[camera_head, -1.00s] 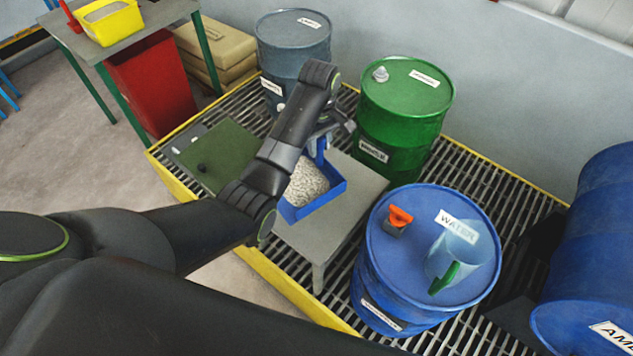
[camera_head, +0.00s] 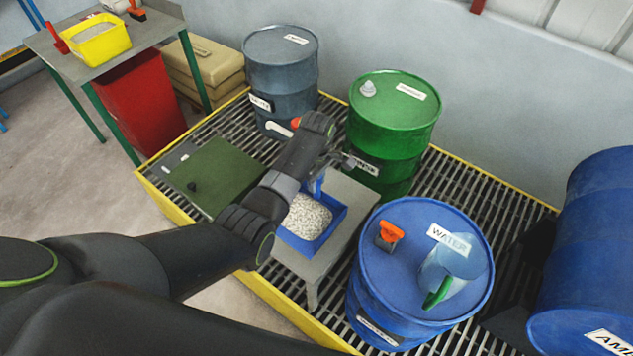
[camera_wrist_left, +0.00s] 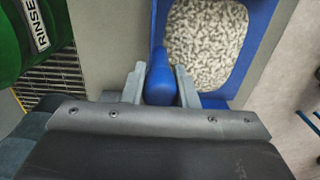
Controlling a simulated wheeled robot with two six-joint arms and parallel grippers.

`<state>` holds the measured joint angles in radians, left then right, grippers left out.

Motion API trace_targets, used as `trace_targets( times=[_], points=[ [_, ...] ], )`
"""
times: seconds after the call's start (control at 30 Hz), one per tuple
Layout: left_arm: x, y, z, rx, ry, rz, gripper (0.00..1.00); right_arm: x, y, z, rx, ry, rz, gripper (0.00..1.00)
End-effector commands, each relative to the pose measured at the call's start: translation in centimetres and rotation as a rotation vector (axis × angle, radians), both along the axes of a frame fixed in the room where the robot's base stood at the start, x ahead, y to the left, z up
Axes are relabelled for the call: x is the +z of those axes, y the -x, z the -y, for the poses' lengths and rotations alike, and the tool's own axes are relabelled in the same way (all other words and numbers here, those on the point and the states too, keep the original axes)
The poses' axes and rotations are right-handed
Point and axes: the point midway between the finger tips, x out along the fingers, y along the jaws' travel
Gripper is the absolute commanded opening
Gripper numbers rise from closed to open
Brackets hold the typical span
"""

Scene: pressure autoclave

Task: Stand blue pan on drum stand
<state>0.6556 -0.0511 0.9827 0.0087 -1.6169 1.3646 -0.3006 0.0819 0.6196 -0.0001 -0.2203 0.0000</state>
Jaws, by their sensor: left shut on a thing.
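The blue pan (camera_head: 337,217), filled with pale granules, is level at the drum stand (camera_head: 348,243), a low grey table. It lies over the stand's top; I cannot tell for sure whether it rests on it. My left gripper (camera_head: 322,168) is shut on the pan's blue handle at its far side, partly hidden by my wrist in the head view. In the left wrist view, the jaws of my gripper (camera_wrist_left: 160,85) clasp the upright-looking handle, with the pan (camera_wrist_left: 250,55) just beyond. My right gripper is not in view.
A blue water drum (camera_head: 385,280) with a clear jug (camera_head: 450,265) stands close right of the stand. A green rinse drum (camera_head: 395,120) and a grey-blue drum (camera_head: 283,70) stand behind. A green plate (camera_head: 215,170) lies left on the grating. A side table holds a yellow pan (camera_head: 100,45).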

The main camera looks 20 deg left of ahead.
Motion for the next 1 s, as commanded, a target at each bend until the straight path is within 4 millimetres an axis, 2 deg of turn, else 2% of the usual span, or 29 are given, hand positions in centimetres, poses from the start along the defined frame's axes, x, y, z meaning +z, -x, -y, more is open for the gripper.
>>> trace_targets(
  times=[0.1,0.47,0.5,0.63,1.0],
  points=[
    [-0.93,-0.01,0.02,-0.001,0.0,0.0,0.0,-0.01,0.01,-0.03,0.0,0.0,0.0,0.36],
    [-1.27,-0.03,0.02,-0.001,0.0,0.001,0.0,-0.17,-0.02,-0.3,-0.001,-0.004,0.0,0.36],
    [-1.28,-0.02,0.02,-0.001,0.0,0.001,0.29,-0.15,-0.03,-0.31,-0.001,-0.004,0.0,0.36],
    [-1.25,-0.02,0.02,-0.001,0.0,0.001,0.46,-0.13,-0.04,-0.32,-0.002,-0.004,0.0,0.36],
    [-0.83,-0.05,0.01,-0.001,0.001,0.002,0.48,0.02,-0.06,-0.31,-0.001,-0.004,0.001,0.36]
  ],
)
